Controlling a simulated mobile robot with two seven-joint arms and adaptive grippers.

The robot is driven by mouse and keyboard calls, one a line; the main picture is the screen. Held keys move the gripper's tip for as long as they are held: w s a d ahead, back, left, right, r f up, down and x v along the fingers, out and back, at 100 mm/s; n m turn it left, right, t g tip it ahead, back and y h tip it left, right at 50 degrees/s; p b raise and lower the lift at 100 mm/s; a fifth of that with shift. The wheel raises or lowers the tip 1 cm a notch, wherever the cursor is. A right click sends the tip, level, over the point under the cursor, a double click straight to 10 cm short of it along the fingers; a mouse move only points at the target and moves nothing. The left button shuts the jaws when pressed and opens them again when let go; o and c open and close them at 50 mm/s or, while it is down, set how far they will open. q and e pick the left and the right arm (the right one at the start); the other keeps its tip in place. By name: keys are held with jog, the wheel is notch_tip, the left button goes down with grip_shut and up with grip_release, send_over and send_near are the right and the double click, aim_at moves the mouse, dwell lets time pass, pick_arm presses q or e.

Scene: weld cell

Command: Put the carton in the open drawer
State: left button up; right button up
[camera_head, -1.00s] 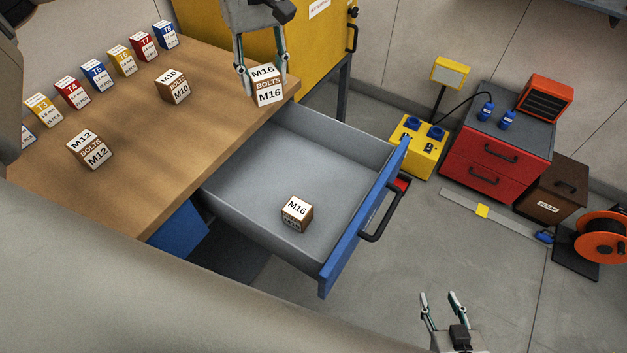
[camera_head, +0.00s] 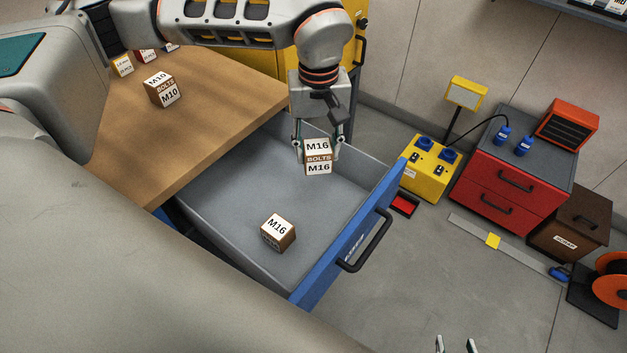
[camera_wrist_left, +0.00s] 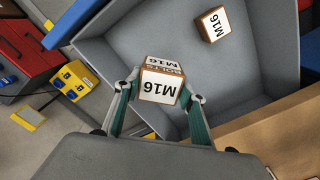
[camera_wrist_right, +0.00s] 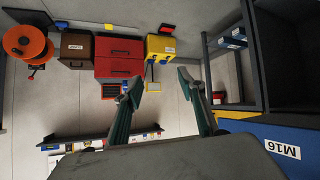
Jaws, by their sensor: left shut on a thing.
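My left gripper (camera_head: 318,146) is shut on an M16 carton (camera_head: 318,160), white and brown with "M16 BOLTS" labels. It holds the carton above the far part of the open drawer; the carton also shows between the fingers in the left wrist view (camera_wrist_left: 160,84). The drawer (camera_head: 235,205) is grey inside with a blue front and a dark handle. A second M16 carton (camera_head: 278,231) lies on the drawer floor, nearer the front left. My right gripper (camera_wrist_right: 168,88) is open and empty in the right wrist view; only its fingertips show at the bottom of the head view.
The wooden bench (camera_head: 215,110) bears an M10 carton (camera_head: 162,89) and several small cartons, partly hidden by my left arm. Right of the drawer stand a yellow box (camera_head: 430,172) and a red drawer cabinet (camera_head: 510,175). The drawer floor around the second carton is clear.

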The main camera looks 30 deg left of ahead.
pick_arm(q)
notch_tip(320, 180, down, 12)
jog(key=shift+d+f+b, duration=0.1)
jog(key=shift+f+b, duration=0.15)
jog(key=shift+b, duration=0.4)
jog(key=shift+f, duration=0.15)
jog(key=o, duration=1.3)
jog(key=shift+o, duration=1)
notch_tip(320, 180, up, 12)
jog(key=shift+r+p, duration=0.1)
jog(key=shift+p, duration=0.6)
